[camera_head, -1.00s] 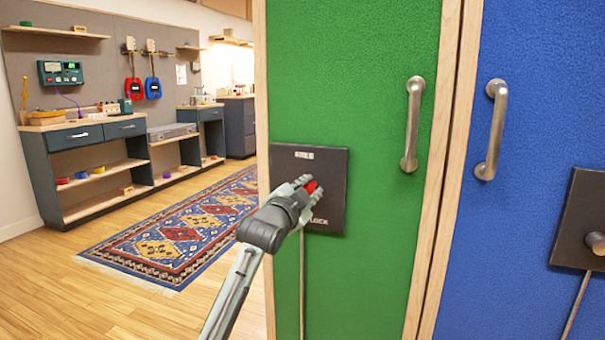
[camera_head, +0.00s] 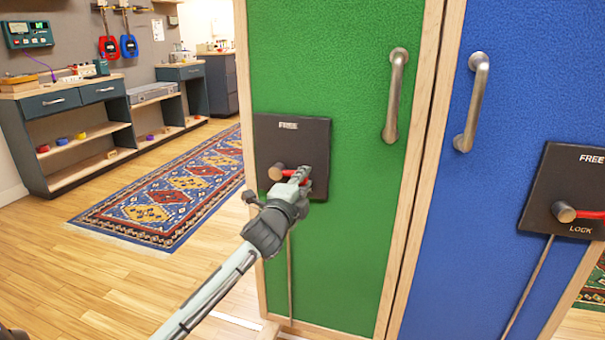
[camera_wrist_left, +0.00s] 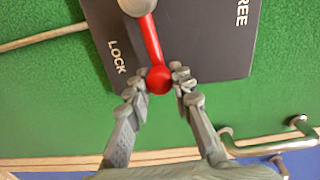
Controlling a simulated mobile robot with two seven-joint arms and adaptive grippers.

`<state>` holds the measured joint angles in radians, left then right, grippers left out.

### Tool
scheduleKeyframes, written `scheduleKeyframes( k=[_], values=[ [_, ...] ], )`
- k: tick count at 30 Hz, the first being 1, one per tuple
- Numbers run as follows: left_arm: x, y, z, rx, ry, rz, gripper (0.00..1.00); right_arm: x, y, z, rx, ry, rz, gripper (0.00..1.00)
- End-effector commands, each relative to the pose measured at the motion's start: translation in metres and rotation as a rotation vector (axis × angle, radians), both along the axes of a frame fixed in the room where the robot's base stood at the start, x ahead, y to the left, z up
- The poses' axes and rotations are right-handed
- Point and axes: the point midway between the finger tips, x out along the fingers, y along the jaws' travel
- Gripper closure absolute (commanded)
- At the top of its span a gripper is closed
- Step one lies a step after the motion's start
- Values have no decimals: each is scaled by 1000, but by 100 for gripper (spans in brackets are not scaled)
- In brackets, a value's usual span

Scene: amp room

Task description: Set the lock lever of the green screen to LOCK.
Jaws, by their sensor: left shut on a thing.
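The green screen (camera_head: 335,60) stands upright in the middle of the head view. Its black lock plate (camera_head: 262,135) has FREE at the top; my gripper hides the LOCK word there. The lock lever has a round pivot (camera_head: 276,172) and a red arm, which the left wrist view shows with its red ball end (camera_wrist_left: 158,79). The lever points about sideways, to the right of its pivot, between FREE and LOCK (camera_wrist_left: 117,57). My left gripper (camera_head: 301,176) is shut on the red ball end, with a fingertip on either side (camera_wrist_left: 159,84). My right gripper is not in view.
The blue screen (camera_head: 510,100) adjoins on the right, with its own lock plate (camera_head: 548,180) and red lever. Metal handles stick out from the green (camera_head: 395,95) and blue screens (camera_head: 473,105). A patterned rug (camera_head: 165,200) and open wooden floor lie left.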

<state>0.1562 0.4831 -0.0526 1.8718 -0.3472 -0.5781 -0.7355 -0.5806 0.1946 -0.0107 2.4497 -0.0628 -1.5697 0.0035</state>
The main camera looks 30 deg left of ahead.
Motion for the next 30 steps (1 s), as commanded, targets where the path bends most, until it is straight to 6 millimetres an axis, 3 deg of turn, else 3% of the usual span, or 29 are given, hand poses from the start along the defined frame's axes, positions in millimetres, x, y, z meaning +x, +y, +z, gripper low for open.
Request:
scheduleKeyframes(
  k=[16,17,22,30],
  values=[
    [0,1,-3,29,8,3,100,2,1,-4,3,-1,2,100],
    [0,1,-3,28,8,3,77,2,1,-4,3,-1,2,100],
    [0,1,-3,27,8,2,56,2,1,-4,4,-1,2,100],
    [0,0,-2,26,6,1,56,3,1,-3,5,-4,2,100]
  ],
)
